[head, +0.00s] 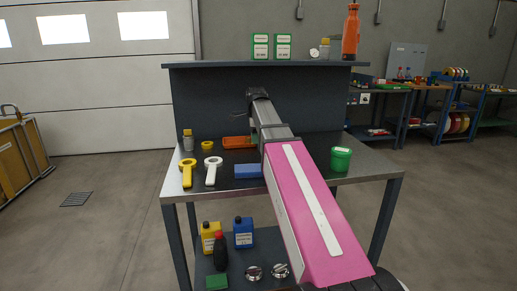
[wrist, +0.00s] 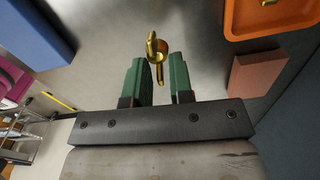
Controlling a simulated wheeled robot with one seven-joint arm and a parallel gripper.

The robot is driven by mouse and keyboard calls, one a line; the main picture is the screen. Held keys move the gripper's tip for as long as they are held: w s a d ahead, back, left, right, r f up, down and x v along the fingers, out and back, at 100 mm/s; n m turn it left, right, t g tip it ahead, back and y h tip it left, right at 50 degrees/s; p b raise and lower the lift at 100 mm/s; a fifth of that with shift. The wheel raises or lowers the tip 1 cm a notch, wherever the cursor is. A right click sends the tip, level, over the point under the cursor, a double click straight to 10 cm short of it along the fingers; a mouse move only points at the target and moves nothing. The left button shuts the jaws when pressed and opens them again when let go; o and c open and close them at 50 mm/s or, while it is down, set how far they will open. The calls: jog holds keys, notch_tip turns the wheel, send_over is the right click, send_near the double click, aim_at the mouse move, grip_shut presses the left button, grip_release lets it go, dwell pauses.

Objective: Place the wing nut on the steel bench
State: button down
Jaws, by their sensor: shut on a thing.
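A brass-coloured wing nut (wrist: 157,48) is between the green fingers of my gripper (wrist: 157,72) in the wrist view. My gripper is shut on it, and the wing nut sticks out past the fingertips. The steel bench (head: 310,181) stands in front of me in the head view. Its grey top (wrist: 205,35) shows beyond the wing nut in the wrist view, and the gap between them is hard to judge. In the head view my arm reaches over the bench, and I cannot make out the fingers or the wing nut.
An orange tray (wrist: 229,22) and a blue box (wrist: 38,35) flank the gripper. The bench also holds a yellow magnifier (head: 187,171), a white magnifier (head: 212,170) and a green tub (head: 341,158). A raised shelf (head: 215,66) runs along the back. Bare steel shows between tray and box.

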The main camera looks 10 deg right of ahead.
aim_at(258, 153)
jog(key=shift+w+d+f, duration=0.55)
jog(key=shift+w+f, duration=0.1)
jog(key=shift+w, duration=0.1)
jog(key=shift+f, duration=1.9)
jog(key=c, duration=1)
grip_release()
notch_tip(258, 153, up, 12)
